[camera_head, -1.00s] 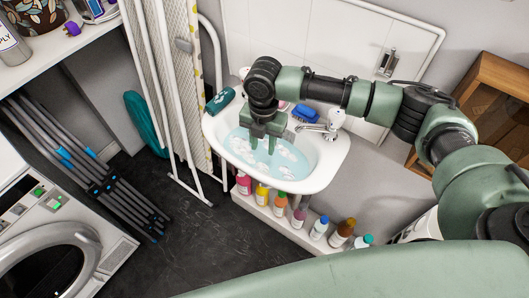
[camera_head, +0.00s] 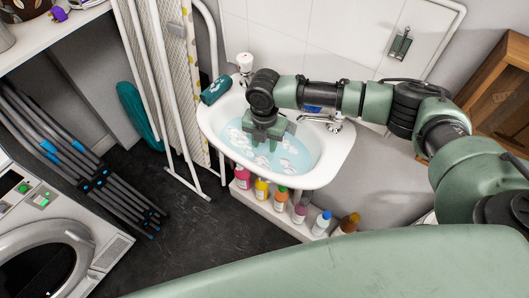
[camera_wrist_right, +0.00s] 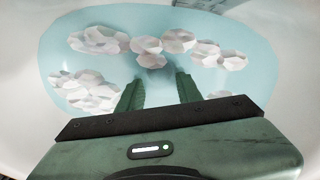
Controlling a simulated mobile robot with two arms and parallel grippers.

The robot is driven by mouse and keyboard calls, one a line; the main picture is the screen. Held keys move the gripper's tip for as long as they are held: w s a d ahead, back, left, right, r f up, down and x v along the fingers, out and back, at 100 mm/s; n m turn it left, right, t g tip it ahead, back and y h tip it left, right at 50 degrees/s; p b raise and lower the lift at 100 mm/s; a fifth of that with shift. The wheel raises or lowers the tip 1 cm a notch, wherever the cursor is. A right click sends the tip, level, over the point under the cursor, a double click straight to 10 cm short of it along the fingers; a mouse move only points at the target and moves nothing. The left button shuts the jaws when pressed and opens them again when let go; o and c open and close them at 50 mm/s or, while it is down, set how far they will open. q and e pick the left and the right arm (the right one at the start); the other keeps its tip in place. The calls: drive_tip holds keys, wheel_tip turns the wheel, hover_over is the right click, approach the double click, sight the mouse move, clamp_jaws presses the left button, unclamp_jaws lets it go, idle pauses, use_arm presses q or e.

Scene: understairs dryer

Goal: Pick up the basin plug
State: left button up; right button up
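The white basin (camera_head: 330,160) holds pale blue water (camera_head: 305,140) with several white foam clumps. I cannot make out the basin plug in either view; water, foam or my gripper may hide it. My right gripper (camera_head: 263,143) reaches down into the basin, its fingers at or in the water. In the right wrist view its two green fingers (camera_wrist_right: 160,82) stand apart with only water visible between them. A foam clump (camera_wrist_right: 150,58) lies just beyond the fingertips. My left gripper is not in view.
A chrome tap (camera_head: 335,121) stands on the basin's right rim and a white tap (camera_head: 245,62) at the back. A dark teal packet (camera_head: 216,88) lies on the left rim. Several bottles (camera_head: 262,189) line the ledge below. A folded ironing board (camera_head: 180,90) stands left.

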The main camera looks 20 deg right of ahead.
sight(264, 150)
drive_tip(key=shift+f, duration=0.75)
clamp_jaws()
drive_tip(key=shift+r, duration=0.1)
wheel_tip(264, 150, up, 20)
